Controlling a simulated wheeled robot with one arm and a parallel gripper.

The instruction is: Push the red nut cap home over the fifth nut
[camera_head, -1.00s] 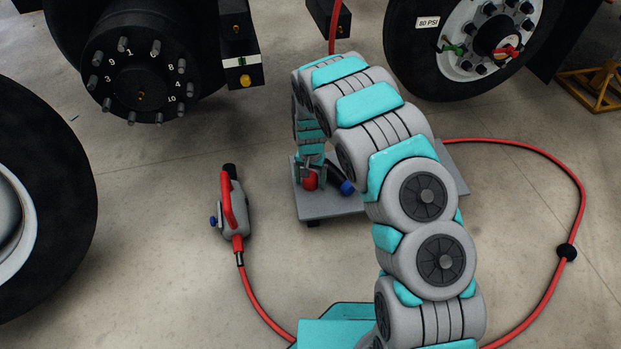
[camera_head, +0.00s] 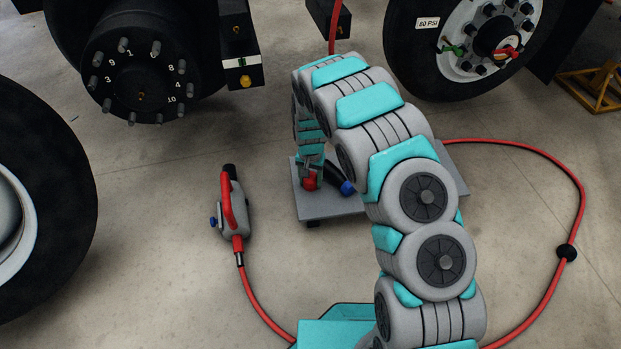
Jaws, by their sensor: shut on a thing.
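My gripper (camera_head: 310,172) points down over the low grey platform (camera_head: 330,207) in the middle of the floor. It is shut on a small red cap (camera_head: 310,182), seen just above or touching the platform; I cannot tell which. The mounted wheel (camera_head: 480,45) at the upper right has dark nuts around its rim, with a green piece (camera_head: 453,49) and a red piece (camera_head: 506,52) near its hub. My gripper is well away from that wheel. Which nut is the fifth does not show.
A dark tool with a blue end (camera_head: 346,188) lies beside the cap. A grey-and-red tool (camera_head: 236,208) lies on the floor, its red hose curving around my arm. A bare studded hub (camera_head: 138,80), a loose tyre (camera_head: 40,220) and a yellow stand (camera_head: 595,85) stand around.

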